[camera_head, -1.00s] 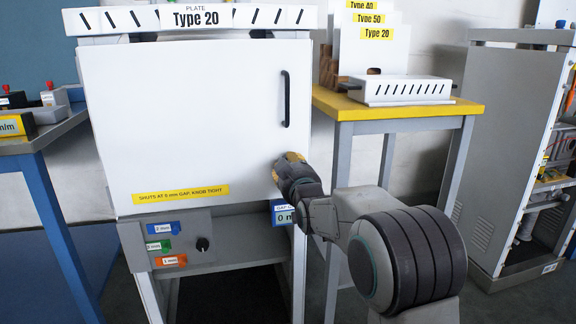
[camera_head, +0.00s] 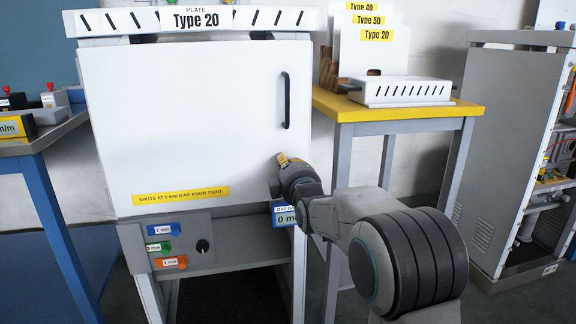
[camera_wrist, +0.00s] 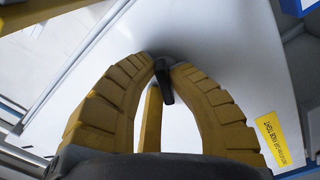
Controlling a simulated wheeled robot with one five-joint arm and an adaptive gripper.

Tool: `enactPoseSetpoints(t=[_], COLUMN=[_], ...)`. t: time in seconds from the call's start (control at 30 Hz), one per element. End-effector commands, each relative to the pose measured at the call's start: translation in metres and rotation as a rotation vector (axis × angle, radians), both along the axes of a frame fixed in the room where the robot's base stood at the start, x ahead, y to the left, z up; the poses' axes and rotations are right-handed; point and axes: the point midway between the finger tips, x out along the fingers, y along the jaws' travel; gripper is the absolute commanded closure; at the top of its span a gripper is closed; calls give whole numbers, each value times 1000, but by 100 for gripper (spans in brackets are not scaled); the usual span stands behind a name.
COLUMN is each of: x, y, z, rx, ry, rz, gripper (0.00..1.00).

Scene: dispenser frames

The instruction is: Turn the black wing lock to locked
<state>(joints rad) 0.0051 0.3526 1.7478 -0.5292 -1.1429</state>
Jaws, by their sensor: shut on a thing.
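The black wing lock (camera_wrist: 164,86) shows in the wrist view as a small dark bar on the white door (camera_head: 185,120). My gripper (camera_wrist: 165,66) has its yellow ribbed fingers on either side of the lock, shut on it at the fingertips. In the head view my gripper (camera_head: 284,160) is at the door's lower right edge, below the black handle (camera_head: 286,100). The lock is hidden behind my gripper there, and I cannot read its exact angle. The door lies flat against the cabinet front.
A yellow label (camera_head: 180,196) is on the door's lower edge. Below it is a grey panel (camera_head: 187,262) with colored tags and a black knob (camera_head: 203,246). A yellow-topped table (camera_head: 440,109) stands right, a blue bench (camera_head: 52,190) left, a grey cabinet (camera_head: 510,150) far right.

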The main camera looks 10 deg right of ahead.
Motion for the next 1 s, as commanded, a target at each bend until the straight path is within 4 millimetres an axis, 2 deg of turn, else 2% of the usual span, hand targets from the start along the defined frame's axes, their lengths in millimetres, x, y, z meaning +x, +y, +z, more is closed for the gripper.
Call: enactPoseSetpoints(t=[0.2,0.5,1.0], x=[0,0,0], y=[2,3,3], z=[1,1,1], rx=[-180,-357,-445], ry=[0,1,0], rz=[4,5,5], gripper=[100,100,100])
